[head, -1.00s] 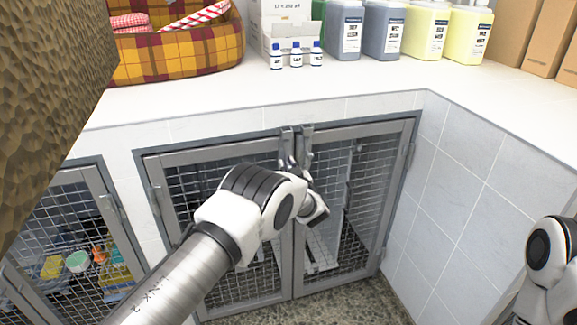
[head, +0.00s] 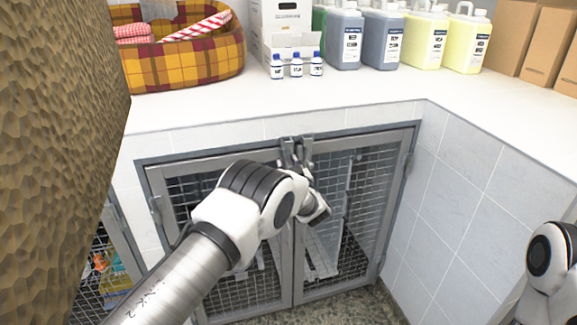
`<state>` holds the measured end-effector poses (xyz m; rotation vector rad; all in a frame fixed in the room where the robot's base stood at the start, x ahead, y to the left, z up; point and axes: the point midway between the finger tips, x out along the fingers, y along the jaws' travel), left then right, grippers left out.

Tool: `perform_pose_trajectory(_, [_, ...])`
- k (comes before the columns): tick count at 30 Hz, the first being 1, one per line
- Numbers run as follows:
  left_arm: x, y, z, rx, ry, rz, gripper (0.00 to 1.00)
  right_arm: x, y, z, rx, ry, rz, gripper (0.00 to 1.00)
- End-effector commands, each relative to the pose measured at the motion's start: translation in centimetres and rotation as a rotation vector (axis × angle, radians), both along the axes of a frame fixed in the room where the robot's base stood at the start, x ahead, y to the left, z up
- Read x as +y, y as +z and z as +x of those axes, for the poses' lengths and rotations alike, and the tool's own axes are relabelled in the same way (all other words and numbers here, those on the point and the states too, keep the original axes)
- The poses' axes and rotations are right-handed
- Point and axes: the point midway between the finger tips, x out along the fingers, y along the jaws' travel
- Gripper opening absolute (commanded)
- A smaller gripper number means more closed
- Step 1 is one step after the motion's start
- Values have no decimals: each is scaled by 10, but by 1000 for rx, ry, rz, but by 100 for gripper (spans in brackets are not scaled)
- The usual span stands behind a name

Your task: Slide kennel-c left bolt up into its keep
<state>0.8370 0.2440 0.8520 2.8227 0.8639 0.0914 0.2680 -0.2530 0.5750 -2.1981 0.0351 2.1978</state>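A two-door kennel with grey frames and wire mesh stands under the counter; its left door (head: 183,242) and right door (head: 374,205) look shut. No label shows which kennel it is. Two grey metal bolt fittings, the left one (head: 288,145) and the right one (head: 307,146), sit side by side at the top where the doors meet. My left gripper (head: 300,170) is at the door seam, just below these fittings. My wrist hides most of it, so its finger opening and any contact with the left bolt are unclear. My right gripper is not in view.
The white counter (head: 215,110) overhangs the doors and carries a plaid pet bed (head: 190,65), small bottles (head: 297,66), large jugs (head: 385,42) and cardboard boxes (head: 540,40). A brown textured mass (head: 60,150) blocks the left side. A tiled wall (head: 455,190) stands right of the kennel.

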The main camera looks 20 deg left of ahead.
Motion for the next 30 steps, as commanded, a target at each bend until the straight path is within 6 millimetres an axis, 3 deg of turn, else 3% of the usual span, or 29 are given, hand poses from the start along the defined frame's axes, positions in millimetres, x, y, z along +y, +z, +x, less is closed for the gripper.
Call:
perform_pose_trajectory(5, [-5, -1, -5, 5, -2, 0, 35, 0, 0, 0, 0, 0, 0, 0])
perform_pose_trajectory(12, [-31, 0, -44, 4, -4, 3, 35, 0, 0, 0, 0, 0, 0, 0])
perform_pose_trajectory(18, [-42, 0, -62, 0, -1, 0, 35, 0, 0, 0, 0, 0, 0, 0])
perform_pose_trajectory(27, [-40, 1, -63, 8, 4, -2, 35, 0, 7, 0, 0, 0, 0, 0])
perform_pose_trajectory(30, [-8, -10, -73, 58, 51, -11, 35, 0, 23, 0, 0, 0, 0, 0])
